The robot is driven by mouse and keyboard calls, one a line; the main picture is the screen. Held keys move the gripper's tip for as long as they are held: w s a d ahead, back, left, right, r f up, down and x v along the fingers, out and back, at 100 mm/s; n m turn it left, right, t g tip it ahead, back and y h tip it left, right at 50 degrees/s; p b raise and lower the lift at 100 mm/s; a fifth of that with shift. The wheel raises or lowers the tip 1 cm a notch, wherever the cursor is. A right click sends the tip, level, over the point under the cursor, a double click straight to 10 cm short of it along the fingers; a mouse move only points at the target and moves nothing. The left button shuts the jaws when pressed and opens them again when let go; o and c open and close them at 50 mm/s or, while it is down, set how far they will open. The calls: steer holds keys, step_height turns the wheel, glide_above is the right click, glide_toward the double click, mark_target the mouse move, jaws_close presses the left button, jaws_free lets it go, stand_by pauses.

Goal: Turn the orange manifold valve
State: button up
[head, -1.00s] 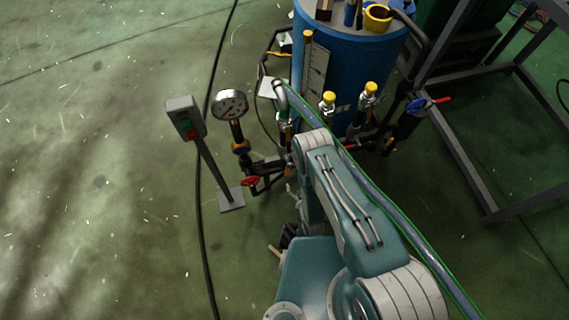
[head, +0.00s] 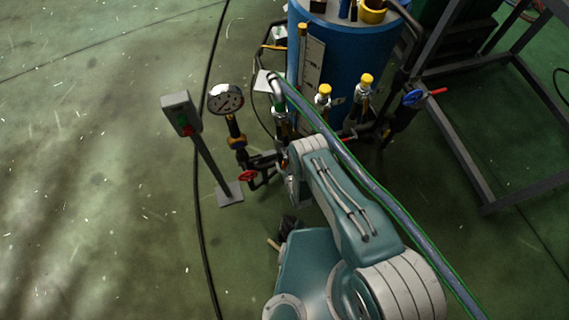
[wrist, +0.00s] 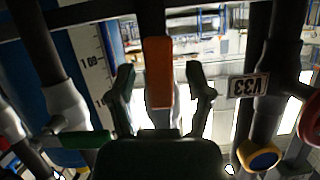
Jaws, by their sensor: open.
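The orange manifold valve handle (wrist: 158,72) shows in the wrist view as an upright flat lever on a dark vertical pipe. My gripper (wrist: 159,69) is open, with one dark finger on each side of the handle. A gap shows between each finger and the handle, and neither finger visibly touches it. The lower end of the handle is near the dark gripper body. In the head view my arm covers this part of the manifold, and I cannot make out the orange handle or the fingertips there.
A green handle (wrist: 86,139) is at left and a V33 tag (wrist: 249,87) at right. In the head view stand the blue tank (head: 345,60), pressure gauge (head: 226,98), red handwheel (head: 247,176), control post (head: 182,112) and metal frame (head: 462,160). The left floor is clear.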

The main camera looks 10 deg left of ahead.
jaws_close()
steer(key=shift+a, duration=0.1)
stand_by(0.3)
steer(key=s+a+r+m+y, duration=0.2)
steer(key=a+r+m+y, duration=0.2)
steer(key=m, duration=0.8)
steer(key=shift+s+a+r+m+g+y, duration=0.35)
steer(key=shift+r+y, duration=0.6)
steer(key=shift+y, duration=0.65)
steer(key=shift+w+d, duration=0.15)
